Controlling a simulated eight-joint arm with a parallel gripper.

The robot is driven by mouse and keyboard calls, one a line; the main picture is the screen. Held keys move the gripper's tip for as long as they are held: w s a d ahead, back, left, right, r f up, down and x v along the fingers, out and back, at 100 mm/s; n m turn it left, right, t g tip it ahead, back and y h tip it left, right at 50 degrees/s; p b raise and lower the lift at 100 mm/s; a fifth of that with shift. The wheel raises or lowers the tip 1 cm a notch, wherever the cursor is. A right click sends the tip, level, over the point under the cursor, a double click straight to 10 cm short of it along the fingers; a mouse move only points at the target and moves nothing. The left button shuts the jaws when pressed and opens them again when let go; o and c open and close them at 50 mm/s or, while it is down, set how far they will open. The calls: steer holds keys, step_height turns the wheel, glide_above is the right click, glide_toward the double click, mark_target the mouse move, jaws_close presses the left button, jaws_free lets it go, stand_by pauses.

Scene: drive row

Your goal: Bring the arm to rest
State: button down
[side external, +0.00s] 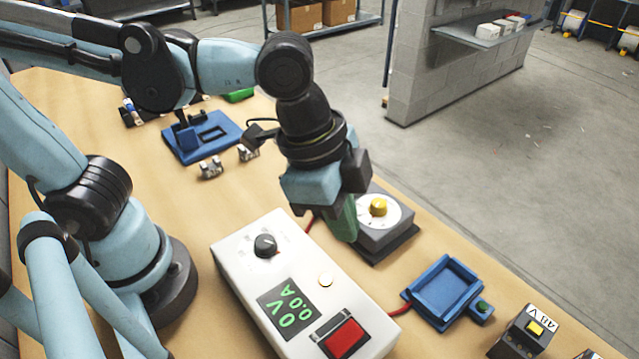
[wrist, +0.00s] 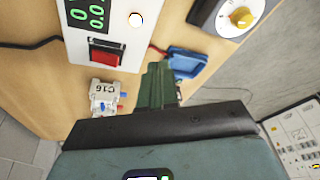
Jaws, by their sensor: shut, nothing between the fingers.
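My gripper (side external: 345,232) hangs from the arm above the table, near the grey dial box and the white power supply box. Its green fingers are together with nothing between them; in the wrist view the shut fingers (wrist: 158,82) show at the centre. Whether the fingertips touch the dial box cannot be told. The white power supply box (side external: 235,258) has a black knob, a display reading 0 V and 0.0 A, and a red switch (side external: 343,338). The grey dial box (side external: 385,238) with a yellow knob (side external: 378,207) is partly hidden behind the fingers.
A blue tray (side external: 440,283) with a green button lies right of the power supply. A black unit (side external: 524,337) labelled 48 V stands at the front right. A blue fixture (side external: 202,137) and small metal parts (side external: 211,168) are further back. A white C16 module (wrist: 104,97) shows in the wrist view.

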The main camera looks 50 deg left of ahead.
steer(key=w+a+n+t+y, duration=0.1)
steer(key=w+a+n+t, duration=0.1)
steer(key=a+n, duration=0.4)
steer(key=w+a+n+t+y, duration=0.1)
steer(key=w+a+n+t, duration=0.2)
steer(key=a, duration=1)
steer(key=n, duration=0.2)
steer(key=shift+w+a+f+n+y, duration=0.2)
steer(key=shift+f+n+y, duration=0.1)
steer(key=shift+n, duration=0.1)
